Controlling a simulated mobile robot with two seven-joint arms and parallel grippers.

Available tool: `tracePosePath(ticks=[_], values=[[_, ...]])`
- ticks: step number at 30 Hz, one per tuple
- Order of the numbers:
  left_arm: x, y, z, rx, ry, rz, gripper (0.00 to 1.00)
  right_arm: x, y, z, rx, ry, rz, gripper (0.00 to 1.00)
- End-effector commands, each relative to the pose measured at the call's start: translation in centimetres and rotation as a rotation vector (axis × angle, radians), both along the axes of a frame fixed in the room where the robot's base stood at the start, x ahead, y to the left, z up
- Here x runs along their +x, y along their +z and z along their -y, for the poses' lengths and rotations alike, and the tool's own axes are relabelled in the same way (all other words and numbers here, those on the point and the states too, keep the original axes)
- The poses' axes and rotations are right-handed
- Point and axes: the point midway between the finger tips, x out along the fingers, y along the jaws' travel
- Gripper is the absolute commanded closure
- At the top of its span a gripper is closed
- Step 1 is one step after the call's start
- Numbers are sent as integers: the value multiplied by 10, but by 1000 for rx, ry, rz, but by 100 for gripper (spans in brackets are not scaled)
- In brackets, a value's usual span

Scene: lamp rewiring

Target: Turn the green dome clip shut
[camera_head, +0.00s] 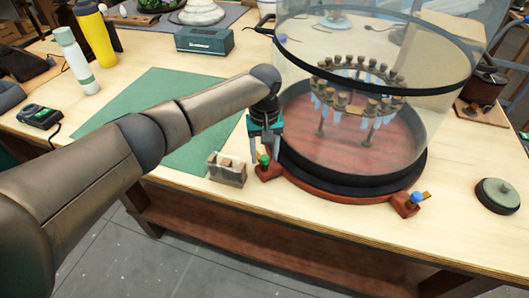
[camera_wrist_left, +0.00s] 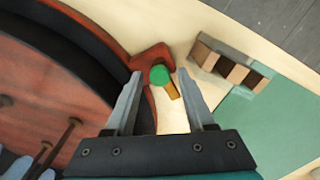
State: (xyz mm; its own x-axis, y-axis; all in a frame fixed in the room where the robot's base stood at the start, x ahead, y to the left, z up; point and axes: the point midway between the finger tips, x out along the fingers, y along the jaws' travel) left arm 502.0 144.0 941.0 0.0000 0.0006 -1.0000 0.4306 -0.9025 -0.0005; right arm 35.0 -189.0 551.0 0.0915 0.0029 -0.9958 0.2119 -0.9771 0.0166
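The green dome clip (camera_head: 264,159) sits on a red-brown lug at the front left of the lamp's round base (camera_head: 345,195). In the left wrist view the green dome (camera_wrist_left: 160,75) has an orange lever (camera_wrist_left: 172,91) sticking out, away from the lug, toward the gripper's palm. My left gripper (camera_head: 266,157) points down at the clip, fingers open. In the wrist view its fingertips (camera_wrist_left: 160,78) stand apart on either side of the dome, with gaps showing. I cannot tell their exact height over it. My right gripper is not in view.
A blue clip (camera_head: 414,197) sits on the right lug. The clear cylinder (camera_head: 440,110) rises close to my left gripper. A small wooden block holder (camera_head: 228,169) stands just left of the clip, near the table's front edge. A green mat (camera_head: 160,105) lies behind my arm.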

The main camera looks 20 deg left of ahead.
Motion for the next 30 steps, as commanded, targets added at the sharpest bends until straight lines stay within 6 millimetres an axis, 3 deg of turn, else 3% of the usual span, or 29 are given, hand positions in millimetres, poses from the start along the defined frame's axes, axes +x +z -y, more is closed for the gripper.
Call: tracePosePath(ticks=[2,14,30], values=[[0,0,0,0,0,0,56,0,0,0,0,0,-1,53],[0,0,0,0,0,0,100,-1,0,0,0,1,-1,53],[0,3,0,-1,-41,-2,100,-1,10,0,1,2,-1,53]])
